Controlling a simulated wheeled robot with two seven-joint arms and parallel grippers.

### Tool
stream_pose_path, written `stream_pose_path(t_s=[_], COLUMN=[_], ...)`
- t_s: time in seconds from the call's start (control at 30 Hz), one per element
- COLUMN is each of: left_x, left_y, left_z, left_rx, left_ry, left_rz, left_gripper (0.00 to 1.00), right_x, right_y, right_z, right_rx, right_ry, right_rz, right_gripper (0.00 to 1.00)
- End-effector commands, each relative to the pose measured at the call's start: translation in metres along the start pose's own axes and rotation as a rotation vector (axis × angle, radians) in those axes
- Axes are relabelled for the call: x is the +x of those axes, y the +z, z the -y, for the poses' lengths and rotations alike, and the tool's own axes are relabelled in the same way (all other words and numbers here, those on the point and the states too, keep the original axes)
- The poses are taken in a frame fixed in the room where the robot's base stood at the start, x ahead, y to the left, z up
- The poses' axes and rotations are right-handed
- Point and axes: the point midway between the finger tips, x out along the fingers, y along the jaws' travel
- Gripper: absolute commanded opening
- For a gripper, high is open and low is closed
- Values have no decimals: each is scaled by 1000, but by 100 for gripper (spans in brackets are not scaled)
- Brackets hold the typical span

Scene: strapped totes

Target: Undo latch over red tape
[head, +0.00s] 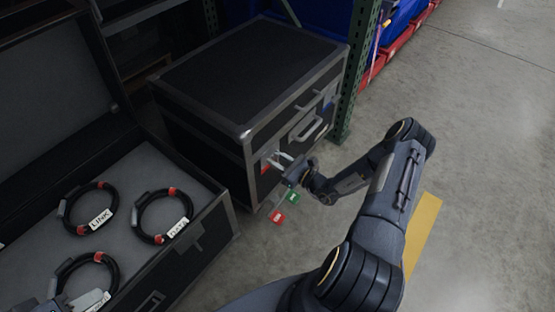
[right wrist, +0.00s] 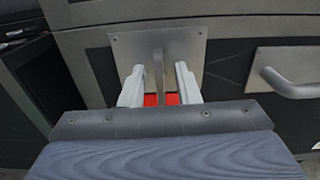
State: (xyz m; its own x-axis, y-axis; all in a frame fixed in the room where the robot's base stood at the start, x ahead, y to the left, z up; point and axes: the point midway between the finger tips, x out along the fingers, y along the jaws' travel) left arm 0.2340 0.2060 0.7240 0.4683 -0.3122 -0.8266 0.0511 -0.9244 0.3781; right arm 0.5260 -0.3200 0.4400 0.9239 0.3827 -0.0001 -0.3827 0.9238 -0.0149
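The closed black case (head: 245,75) with metal edges stands at the back middle. Its latch (right wrist: 158,60) is a grey plate with an upright lever. Red tape (right wrist: 160,99) shows below the lever, and a red patch (head: 265,166) shows at the latch in the head view. My right gripper (right wrist: 159,85) is at this latch, its pale fingers on either side of the lever with gaps to it. In the head view, the right gripper (head: 281,163) partly hides the latch. My left gripper (head: 92,301) is at the bottom left, largely cut off; its finger state is unclear.
A handle (head: 305,128) and a second latch (head: 329,92) are right of the gripper. Red (head: 277,217) and green (head: 292,198) tags hang below. An open case (head: 190,240) at left holds labelled cable loops. A green rack post (head: 358,70) stands behind.

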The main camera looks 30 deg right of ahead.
Motion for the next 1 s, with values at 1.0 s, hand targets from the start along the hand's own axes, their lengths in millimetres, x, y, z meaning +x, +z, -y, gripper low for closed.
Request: stream_pose_path(t_s=[1.0], left_x=[-12], left_y=[-6], left_z=[-5], left_rx=[0], left_ry=[0], left_rz=[0], left_gripper=[36], right_x=[-76], right_y=[0], right_z=[0], right_rx=[0], right_ry=[0], right_rz=[-2], right_gripper=[29])
